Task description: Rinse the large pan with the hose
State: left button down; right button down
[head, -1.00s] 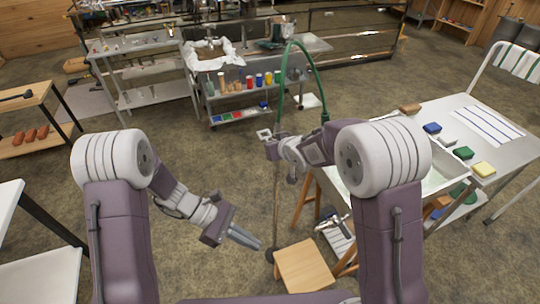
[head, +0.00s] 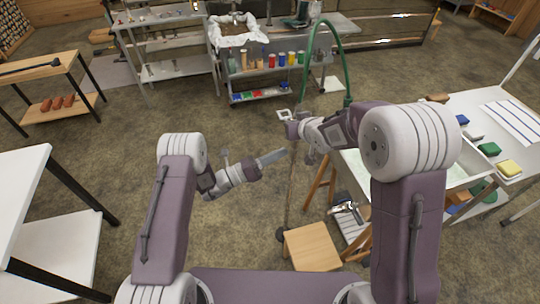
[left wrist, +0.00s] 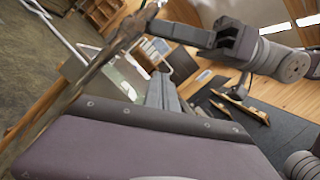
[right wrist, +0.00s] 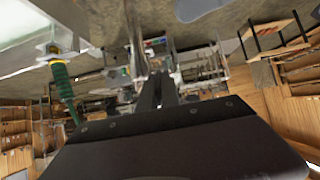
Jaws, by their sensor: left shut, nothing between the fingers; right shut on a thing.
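A pale, shallow large pan (head: 478,177) stands on wooden legs at the right of the head view, partly hidden by my right arm. My right gripper is shut at the hose's end, where a long thin brown wand (head: 289,195) hangs down to a dark tip near the floor. How hose and wand join is hidden. My left gripper (head: 284,153) is shut and empty, its tips close to the wand.
A wooden stool (head: 312,246) stands below the grippers. Sponges and blocks lie on the side table (head: 515,150) at the right. A white table (head: 25,200) is at the left; a cart (head: 262,78) with coloured jars stands behind. Open floor lies between.

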pick_arm(q)
jog(key=w+d+r, duration=0.3)
jog(key=w+r, duration=0.1)
dwell(0.4)
